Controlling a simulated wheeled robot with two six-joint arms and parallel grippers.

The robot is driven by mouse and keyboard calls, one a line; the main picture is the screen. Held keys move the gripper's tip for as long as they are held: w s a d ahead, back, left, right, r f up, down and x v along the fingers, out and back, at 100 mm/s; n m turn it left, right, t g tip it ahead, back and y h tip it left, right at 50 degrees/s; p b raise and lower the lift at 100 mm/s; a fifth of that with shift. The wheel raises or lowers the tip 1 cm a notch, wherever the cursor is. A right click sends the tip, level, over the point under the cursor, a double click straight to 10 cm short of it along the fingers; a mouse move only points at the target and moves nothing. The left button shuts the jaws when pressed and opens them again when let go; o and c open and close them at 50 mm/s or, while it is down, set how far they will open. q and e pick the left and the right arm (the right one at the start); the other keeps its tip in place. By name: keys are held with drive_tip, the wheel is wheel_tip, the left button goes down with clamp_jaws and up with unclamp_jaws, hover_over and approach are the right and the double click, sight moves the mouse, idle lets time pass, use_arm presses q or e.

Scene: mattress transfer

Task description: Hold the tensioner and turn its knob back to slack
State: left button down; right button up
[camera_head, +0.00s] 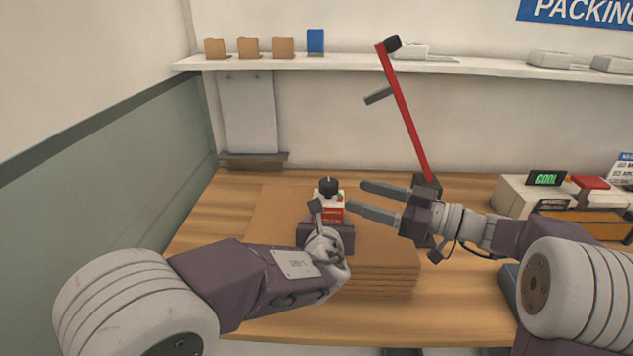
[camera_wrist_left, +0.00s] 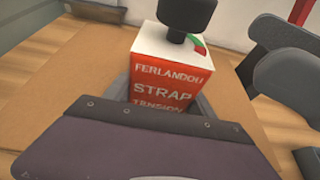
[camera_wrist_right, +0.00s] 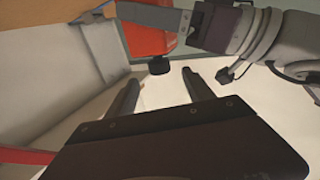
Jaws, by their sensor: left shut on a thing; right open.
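The tensioner (camera_head: 331,208) is a red and white box with a black knob (camera_head: 328,186) on top. It stands over the stack of brown cardboard. In the left wrist view its red face (camera_wrist_left: 172,85) reads "STRAP TENSION", and the black knob (camera_wrist_left: 187,17) sits beside a small green and red mark. My left gripper (camera_head: 327,222) is shut on the tensioner's body. My right gripper (camera_head: 358,198) is open and empty, its fingers pointing left, just right of the knob. In the right wrist view the knob (camera_wrist_right: 159,65) lies beyond and between the open fingers.
A red lever (camera_head: 405,110) rises from a dark base behind my right gripper. The cardboard stack (camera_head: 385,270) lies on the wooden table. A device with a green "GOOD" display (camera_head: 545,179) stands at the right. A shelf (camera_head: 350,64) runs along the back wall.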

sight(316, 194)
drive_tip(key=x, duration=1.1)
drive_tip(key=shift+w+a, duration=0.3)
clamp_jaws()
